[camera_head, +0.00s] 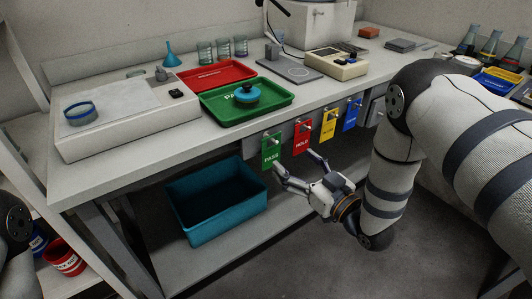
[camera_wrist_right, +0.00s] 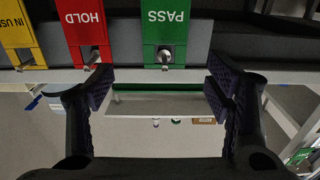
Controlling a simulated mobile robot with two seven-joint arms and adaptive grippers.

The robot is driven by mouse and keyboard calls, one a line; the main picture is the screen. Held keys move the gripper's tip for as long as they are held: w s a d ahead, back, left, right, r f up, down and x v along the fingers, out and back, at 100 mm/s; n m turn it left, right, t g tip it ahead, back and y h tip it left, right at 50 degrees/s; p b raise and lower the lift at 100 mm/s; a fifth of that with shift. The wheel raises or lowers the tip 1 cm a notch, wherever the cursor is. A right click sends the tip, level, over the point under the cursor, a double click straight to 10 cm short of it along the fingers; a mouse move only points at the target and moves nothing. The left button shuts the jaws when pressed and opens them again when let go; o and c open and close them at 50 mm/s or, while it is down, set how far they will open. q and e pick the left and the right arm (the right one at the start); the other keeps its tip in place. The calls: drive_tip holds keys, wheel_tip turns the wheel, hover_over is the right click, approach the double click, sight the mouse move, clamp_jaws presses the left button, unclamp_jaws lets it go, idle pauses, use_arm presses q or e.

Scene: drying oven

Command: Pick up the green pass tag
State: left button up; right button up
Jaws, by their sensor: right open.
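The green pass tag (camera_head: 269,152) hangs on a peg on the front rail of the bench, leftmost of a row of hanging tags. In the right wrist view, which is upside down, the green tag (camera_wrist_right: 165,25) and its peg appear at the top middle, lined up between my fingers. My right gripper (camera_head: 295,163) is open and empty, just in front of and slightly below the tag. Its two dark fingers (camera_wrist_right: 162,88) are spread wide in the wrist view, not touching the tag. My left gripper is not in view.
Red (camera_head: 302,135), yellow (camera_head: 328,124) and blue (camera_head: 352,113) tags hang to the right, the red one close by. A teal bin (camera_head: 215,207) stands on the lower shelf. Green (camera_head: 235,115) and red (camera_head: 210,76) trays lie on the bench above.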

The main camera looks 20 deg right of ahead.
sight(272, 149)
drive_tip(key=w+a, duration=0.1)
drive_tip(key=w, duration=0.1)
drive_tip(key=w+a+f, duration=0.1)
drive_tip(key=w, duration=0.1)
drive_tip(key=w+a, duration=0.1)
drive_tip(key=w, duration=0.1)
drive_tip(key=shift+f+b, duration=0.25)
drive_tip(key=shift+b, duration=0.15)
drive_tip(key=shift+w, duration=0.2)
drive_tip(key=shift+r, duration=0.1)
drive_tip(key=c, duration=0.8)
